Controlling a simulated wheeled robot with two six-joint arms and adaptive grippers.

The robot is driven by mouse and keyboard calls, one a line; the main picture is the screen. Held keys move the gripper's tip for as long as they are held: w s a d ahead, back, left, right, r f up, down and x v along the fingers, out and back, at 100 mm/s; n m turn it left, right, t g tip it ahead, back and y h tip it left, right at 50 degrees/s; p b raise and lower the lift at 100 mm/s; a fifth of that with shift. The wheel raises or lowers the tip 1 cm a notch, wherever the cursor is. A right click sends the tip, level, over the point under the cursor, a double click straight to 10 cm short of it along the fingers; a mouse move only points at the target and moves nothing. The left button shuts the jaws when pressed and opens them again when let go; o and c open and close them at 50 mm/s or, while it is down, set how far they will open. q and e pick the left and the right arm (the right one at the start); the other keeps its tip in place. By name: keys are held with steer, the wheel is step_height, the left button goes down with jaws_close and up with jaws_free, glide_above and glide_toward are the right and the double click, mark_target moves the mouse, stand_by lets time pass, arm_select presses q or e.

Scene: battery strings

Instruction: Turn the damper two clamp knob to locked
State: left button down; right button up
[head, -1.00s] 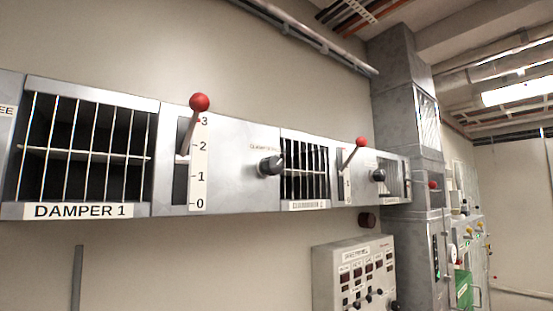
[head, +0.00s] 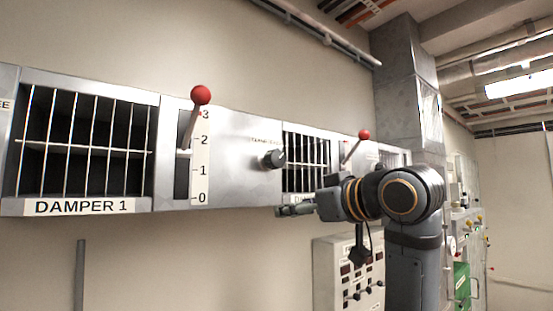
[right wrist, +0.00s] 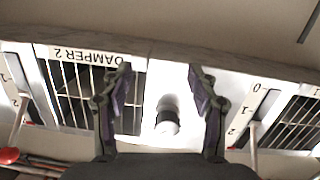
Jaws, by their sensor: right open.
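A dark round clamp knob (head: 272,158) sits on the silver panel between the Damper 1 lever and the Damper 2 grille (head: 300,164). Its small label is unreadable, so I cannot tell which damper it serves. The same knob (right wrist: 167,120) shows in the upside-down right wrist view, beside the DAMPER 2 label (right wrist: 86,55), between my fingers in the picture. A second knob further right is now hidden behind my right arm. My right gripper (head: 284,210) is below the visible knob in the head view, open and empty; its spread fingers (right wrist: 160,80) touch nothing visible. My left gripper is not in view.
The Damper 1 lever's red ball (head: 200,95) and the Damper 2 lever's red ball (head: 364,134) stick out beside the knobs. A control box (head: 330,270) stands below, partly behind my arm. The wall below Damper 1 is mostly clear.

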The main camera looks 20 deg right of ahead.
steer(key=n+t+y, duration=0.1)
glide_toward(279, 158)
steer(key=p+x, duration=0.6)
steer(key=x, duration=0.4)
steer(key=shift+s+a+r, duration=0.1)
steer(key=shift+r, duration=0.05)
steer(key=shift+w+f, duration=0.2)
steer(key=shift+w, duration=0.15)
steer(key=shift+s, duration=0.1)
steer(key=shift+c, duration=1.1)
steer(key=c, duration=1)
steer(key=shift+o, duration=0.2)
